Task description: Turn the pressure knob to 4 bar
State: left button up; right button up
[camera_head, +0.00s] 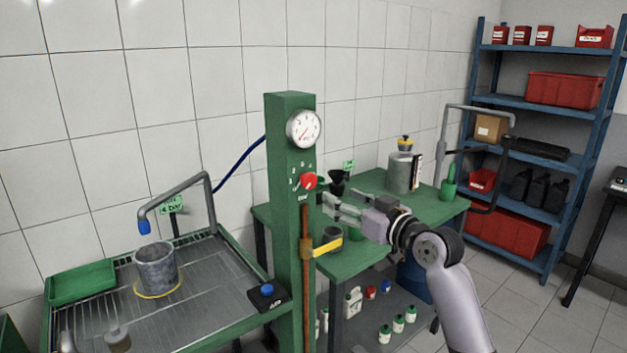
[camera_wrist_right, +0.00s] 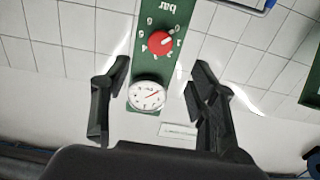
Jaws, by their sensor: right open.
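The red pressure knob (camera_head: 308,181) sits on the front of a green column (camera_head: 285,150), below a round white gauge (camera_head: 304,128) whose red needle points to the lower left. My right gripper (camera_head: 330,207) is just right of and below the knob in the head view, open and empty. In the right wrist view the knob (camera_wrist_right: 160,42) appears upside down, beyond the open fingers (camera_wrist_right: 160,70), with the gauge (camera_wrist_right: 147,95) below it. Its pale mark points to the upper right there. My left gripper is not in view.
A grated bench (camera_head: 215,275) with a metal cylinder (camera_head: 157,267) stands left. A green table (camera_head: 365,255) with a canister (camera_head: 401,172) stands behind my right arm. Blue shelves (camera_head: 545,103) are at the right.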

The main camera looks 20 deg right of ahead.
aim_at(311, 183)
jog(key=p+x, duration=0.2)
jog(key=x, duration=0.8)
jog(key=shift+w+a, duration=0.1)
jog(key=shift+w, duration=0.15)
jog(key=shift+w+a, duration=0.25)
jog(key=shift+w, duration=0.35)
jog(key=c, duration=1.2)
jog(key=shift+o, duration=0.2)
